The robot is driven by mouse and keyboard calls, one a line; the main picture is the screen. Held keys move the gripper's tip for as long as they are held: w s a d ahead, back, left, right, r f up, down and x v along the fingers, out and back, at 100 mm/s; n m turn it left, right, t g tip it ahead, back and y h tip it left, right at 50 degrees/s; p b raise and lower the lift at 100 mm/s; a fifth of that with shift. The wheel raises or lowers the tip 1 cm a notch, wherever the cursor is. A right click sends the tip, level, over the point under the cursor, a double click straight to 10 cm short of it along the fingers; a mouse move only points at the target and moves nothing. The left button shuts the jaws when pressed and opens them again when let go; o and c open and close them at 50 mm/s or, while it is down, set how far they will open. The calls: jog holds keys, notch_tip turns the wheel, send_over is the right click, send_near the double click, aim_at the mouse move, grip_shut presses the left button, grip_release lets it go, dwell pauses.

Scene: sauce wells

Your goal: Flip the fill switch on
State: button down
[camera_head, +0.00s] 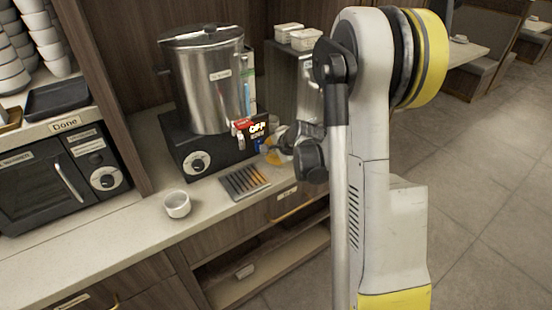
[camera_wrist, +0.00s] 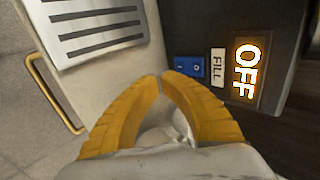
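The fill switch is a small blue rocker (camera_wrist: 190,67) on the dark front of the dispenser base. It sits beside a white FILL label (camera_wrist: 217,68) and a lit OFF sign (camera_wrist: 246,70). The OFF sign also shows in the head view (camera_head: 257,128), below the steel urn (camera_head: 211,82). My gripper (camera_wrist: 163,76) has yellow fingers with the tips together and nothing seen between them. In the wrist view the tips are just beside the switch's left edge; I cannot tell whether they touch it. In the head view my gripper (camera_head: 272,151) is at the base's right end.
A slotted drip tray (camera_head: 236,186) lies on the counter before the base, and a white cup (camera_head: 177,204) stands left of it. A round knob (camera_head: 196,163) is on the base's front. A microwave (camera_head: 62,180) is at left. Lidded tubs (camera_head: 298,36) stand behind.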

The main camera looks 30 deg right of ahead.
aim_at(264, 159)
jog(key=shift+w+f, duration=0.1)
jog(key=shift+w, duration=1.05)
jog(key=shift+w+a+f+b, duration=0.1)
jog(key=shift+w+f+b, duration=0.1)
jog(key=shift+w+b, duration=0.3)
jog(key=shift+r, duration=0.2)
jog(key=shift+r+p, duration=0.5)
jog(key=shift+r, duration=0.2)
jog(key=shift+s, duration=0.1)
